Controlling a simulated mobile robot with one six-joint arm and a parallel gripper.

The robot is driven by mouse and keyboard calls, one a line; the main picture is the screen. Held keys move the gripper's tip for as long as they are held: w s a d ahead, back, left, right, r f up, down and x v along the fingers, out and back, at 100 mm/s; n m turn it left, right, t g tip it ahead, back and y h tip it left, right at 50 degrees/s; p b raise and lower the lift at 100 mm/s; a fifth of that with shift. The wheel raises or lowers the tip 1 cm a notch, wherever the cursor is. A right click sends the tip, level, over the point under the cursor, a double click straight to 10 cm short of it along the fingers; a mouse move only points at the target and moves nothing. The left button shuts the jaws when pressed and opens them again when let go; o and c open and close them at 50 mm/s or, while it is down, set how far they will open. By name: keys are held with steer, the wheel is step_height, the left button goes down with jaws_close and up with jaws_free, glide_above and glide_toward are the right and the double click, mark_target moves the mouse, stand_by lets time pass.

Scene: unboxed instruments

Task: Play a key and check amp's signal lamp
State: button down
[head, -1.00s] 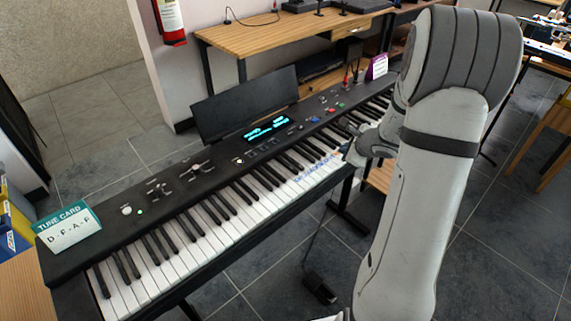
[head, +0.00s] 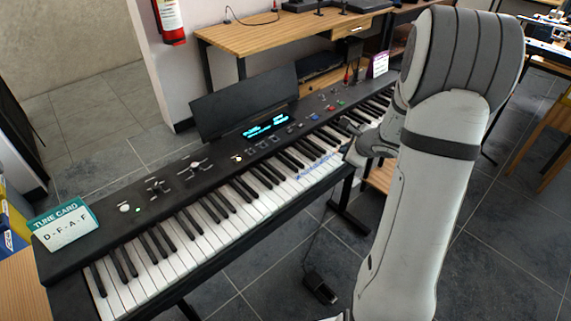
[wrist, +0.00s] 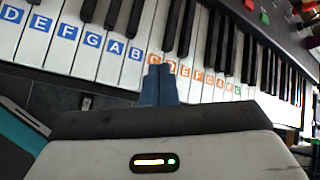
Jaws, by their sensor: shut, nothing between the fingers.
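The black digital keyboard (head: 205,175) runs diagonally across the head view, with a lit blue display (head: 265,127). In the wrist view its white keys (wrist: 85,62) carry blue letters D to B, then orange letters to the right. My gripper (wrist: 159,72) is shut and empty, its blue fingertips together over the first orange-lettered keys. I cannot tell whether the tips touch a key. In the head view my gripper (head: 350,153) is at the front of the keys, partly hidden by my arm. I cannot make out the amp or its signal lamp in either view.
A tune card (head: 67,230) reading D-F-A-F stands on the keyboard's left end. A music stand panel (head: 245,103) rises behind the keyboard. A wooden desk (head: 285,36) and a purple-and-white card (head: 378,66) are behind. A pedal (head: 320,288) lies on the tiled floor.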

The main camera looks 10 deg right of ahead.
steer(key=shift+f+b, duration=0.35)
steer(key=shift+b, duration=0.1)
stand_by(0.6)
steer(key=shift+r, duration=0.1)
steer(key=shift+r+p, duration=0.55)
steer(key=shift+r, duration=0.2)
step_height(320, 180, up, 6)
steer(key=p, duration=0.4)
stand_by(1.3)
